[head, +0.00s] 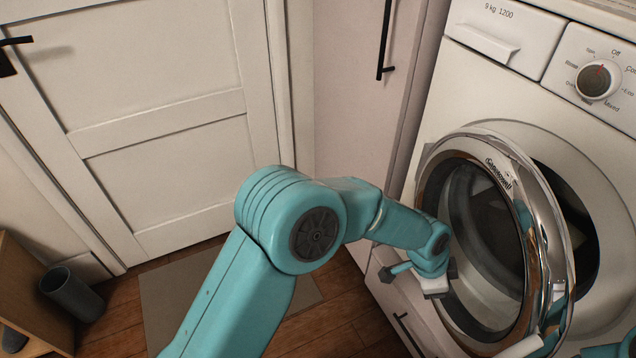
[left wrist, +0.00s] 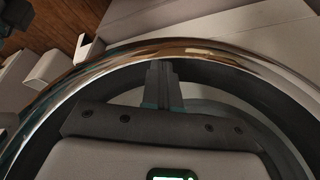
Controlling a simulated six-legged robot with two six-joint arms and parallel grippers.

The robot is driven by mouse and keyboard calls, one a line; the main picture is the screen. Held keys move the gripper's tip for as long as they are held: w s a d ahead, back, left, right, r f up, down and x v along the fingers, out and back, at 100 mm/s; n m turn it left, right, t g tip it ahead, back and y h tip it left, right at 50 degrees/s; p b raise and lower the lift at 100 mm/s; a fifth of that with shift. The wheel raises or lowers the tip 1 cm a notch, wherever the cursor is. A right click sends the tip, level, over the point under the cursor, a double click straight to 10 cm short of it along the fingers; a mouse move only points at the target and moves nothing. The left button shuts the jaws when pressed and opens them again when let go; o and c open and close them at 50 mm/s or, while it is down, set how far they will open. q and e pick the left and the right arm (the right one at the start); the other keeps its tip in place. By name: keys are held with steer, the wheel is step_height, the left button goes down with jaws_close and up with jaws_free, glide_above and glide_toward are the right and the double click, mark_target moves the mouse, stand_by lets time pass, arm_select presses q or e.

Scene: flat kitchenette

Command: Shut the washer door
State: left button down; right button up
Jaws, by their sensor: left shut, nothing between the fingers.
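The washer (head: 600,130) stands at the right of the head view. Its round door (head: 545,225) has a chrome rim and dark glass, and it stands ajar, with the dark drum opening (head: 575,205) showing behind it. My left gripper (head: 437,290) is shut and empty at the door's left side; I cannot tell if it touches. In the left wrist view the closed fingers (left wrist: 160,85) point at the chrome rim (left wrist: 190,50) of the door. A pale part at the bottom right of the head view may belong to my right gripper; its fingers cannot be made out.
A tall pale cabinet (head: 350,90) with a black handle (head: 384,45) stands left of the washer. A white room door (head: 150,100) and a floor mat (head: 190,290) lie further left. A dark grey bin (head: 72,294) stands at the far left. A control knob (head: 597,80) sits on the washer's panel.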

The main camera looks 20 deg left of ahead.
mark_target(462, 285)
arm_select(q)
steer(key=w+d, duration=0.1)
steer(key=w+d+n, duration=0.1)
steer(key=d, duration=0.1)
steer(key=w+d+n, duration=0.1)
steer(key=d, duration=0.1)
steer(key=shift+w+f+t+y, duration=0.1)
steer(key=shift+f+t+y, duration=0.05)
steer(key=shift+t+y, duration=0.2)
steer(key=shift+w+d+n, duration=0.6)
steer(key=shift+d+n, duration=0.1)
steer(key=shift+d, duration=0.15)
arm_select(e)
steer(key=shift+w, duration=0.2)
